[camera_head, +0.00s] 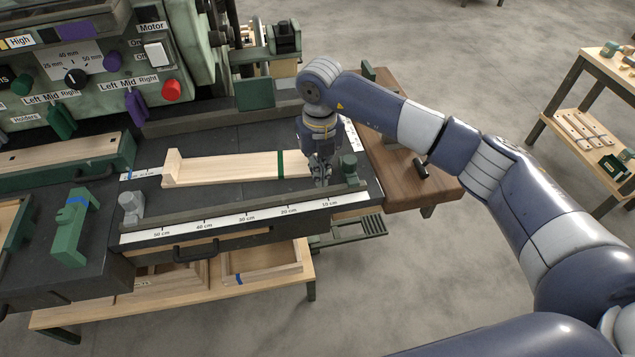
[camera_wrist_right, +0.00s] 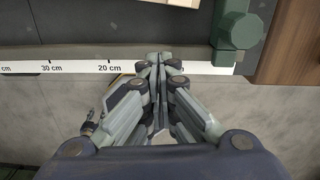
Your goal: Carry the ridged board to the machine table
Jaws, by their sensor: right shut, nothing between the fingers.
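A pale wooden board (camera_head: 235,168) with a raised ridge at its left end and a green band near its right end lies on the dark machine table (camera_head: 220,142). My right gripper (camera_head: 321,180) points down at the board's right end, beside a green stop, and partly covers that end. In the right wrist view my right gripper (camera_wrist_right: 160,60) is shut with nothing between its fingers. Its tips lie near the white ruler strip (camera_wrist_right: 75,67). A sliver of pale wood, probably the board, shows at the top edge there. My left gripper is not in view.
A grey rail and a ruler (camera_head: 245,216) run along the table's front. A green stop (camera_head: 349,167) stands at its right end, with a brown side table (camera_head: 400,165) beyond. The control panel (camera_head: 75,75) rises behind. Wooden frames (camera_head: 265,262) lie on a low shelf.

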